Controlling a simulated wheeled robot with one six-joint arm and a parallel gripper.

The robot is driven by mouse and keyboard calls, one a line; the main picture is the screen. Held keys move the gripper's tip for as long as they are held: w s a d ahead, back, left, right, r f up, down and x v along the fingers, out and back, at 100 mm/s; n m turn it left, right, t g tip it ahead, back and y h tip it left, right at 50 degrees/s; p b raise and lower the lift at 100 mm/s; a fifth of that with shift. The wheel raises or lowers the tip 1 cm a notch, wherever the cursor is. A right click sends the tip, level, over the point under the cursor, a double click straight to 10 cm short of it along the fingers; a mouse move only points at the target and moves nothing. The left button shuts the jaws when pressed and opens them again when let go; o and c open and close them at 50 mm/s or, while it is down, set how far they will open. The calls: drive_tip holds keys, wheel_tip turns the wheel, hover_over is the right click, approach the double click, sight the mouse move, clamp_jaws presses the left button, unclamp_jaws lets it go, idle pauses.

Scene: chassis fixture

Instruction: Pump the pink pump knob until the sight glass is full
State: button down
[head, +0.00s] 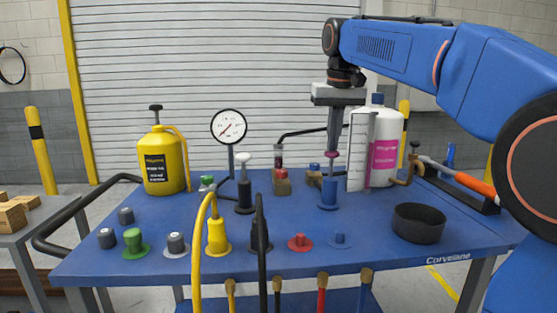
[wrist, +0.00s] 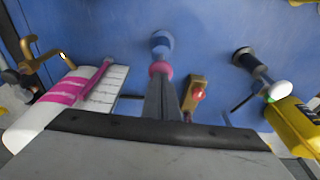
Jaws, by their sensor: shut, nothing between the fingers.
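The pink pump knob (head: 332,154) sits on top of the blue pump body (head: 328,192) on the blue table. In the wrist view the knob (wrist: 160,69) shows just beyond my fingertips, with the blue pump body (wrist: 161,43) behind it. My gripper (head: 333,148) points down with its fingers together and empty, directly over the knob; I cannot tell whether the tips press on it. A white graduated panel (head: 356,155) stands beside the pink-labelled white bottle (head: 384,148). In the wrist view a pink tube (wrist: 97,80) lies along that panel; its fill level is unclear.
A black bowl (head: 418,224) stands to the right of the pump. A white-topped black plunger (head: 244,190), a pressure gauge (head: 229,127) and a yellow can (head: 162,165) stand to the left. Several knobs and hoses line the front. Some table is clear around the pump's front.

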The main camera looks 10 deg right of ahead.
sight(332, 154)
drive_tip(key=shift+f, duration=2.1)
drive_tip(key=shift+r, duration=2.55)
drive_tip(key=shift+f, duration=2.6)
drive_tip(key=shift+r, duration=2.6)
drive_tip(key=shift+r, duration=0.15)
